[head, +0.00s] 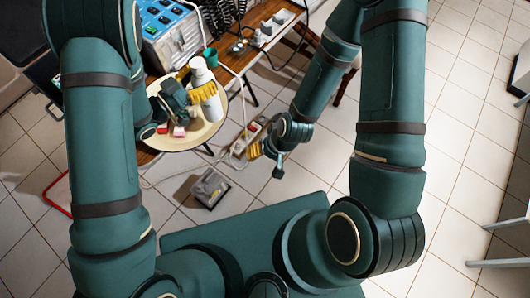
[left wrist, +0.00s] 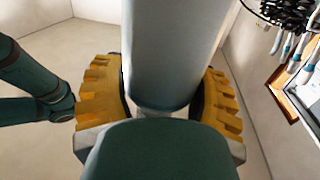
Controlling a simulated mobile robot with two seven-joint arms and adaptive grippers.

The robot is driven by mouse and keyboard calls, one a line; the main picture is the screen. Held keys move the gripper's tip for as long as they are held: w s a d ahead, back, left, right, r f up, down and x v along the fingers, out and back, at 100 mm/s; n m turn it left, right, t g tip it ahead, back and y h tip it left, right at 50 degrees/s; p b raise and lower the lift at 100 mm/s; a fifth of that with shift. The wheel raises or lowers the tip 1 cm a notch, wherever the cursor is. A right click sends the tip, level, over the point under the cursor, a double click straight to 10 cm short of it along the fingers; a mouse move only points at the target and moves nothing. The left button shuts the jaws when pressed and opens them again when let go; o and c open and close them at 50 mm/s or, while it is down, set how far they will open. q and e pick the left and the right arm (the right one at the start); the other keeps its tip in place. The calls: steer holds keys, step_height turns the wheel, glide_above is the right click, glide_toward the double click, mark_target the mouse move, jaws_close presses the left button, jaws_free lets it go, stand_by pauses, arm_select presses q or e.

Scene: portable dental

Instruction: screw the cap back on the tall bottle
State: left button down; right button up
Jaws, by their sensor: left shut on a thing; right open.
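The tall white bottle (head: 201,74) is at the round cream tray (head: 212,128) in the head view. My left gripper (head: 200,94) is shut around its body. In the left wrist view the bottle (left wrist: 172,50) is a smooth pale cylinder between the yellow finger pads of my left gripper (left wrist: 165,100). Whether its base touches the tray is hidden. The bottle's top looks white and narrower; I cannot tell whether a cap is on it. My right gripper (head: 268,152) is open and empty, over the floor to the right of the tray. No separate cap can be made out.
Small red and white items (head: 179,131) lie on the tray. A teal cup (head: 211,56) stands behind the bottle, near a blue-topped unit (head: 164,24) on the wooden table. Cables and a power strip (head: 244,138) lie on the floor, with a grey box (head: 209,187) nearer me.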

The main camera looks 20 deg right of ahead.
arm_select(q)
steer(key=shift+w+a+f+n+t+y, duration=0.1)
steer(key=shift+w+a+n+t+y, duration=0.3)
steer(key=shift+t, duration=0.3)
steer(key=a+f+n+t+y, duration=0.2)
steer(key=a+n+t+y, duration=0.6)
steer(key=a+n+y, duration=0.3)
steer(key=a+y, duration=0.4)
steer(key=shift+s+a+n, duration=0.3)
steer(key=shift+s+n, duration=0.1)
arm_select(e)
steer(key=shift+c, duration=1.4)
steer(key=shift+w, duration=0.1)
arm_select(q)
steer(key=shift+d, duration=0.1)
arm_select(e)
steer(key=shift+d, duration=0.15)
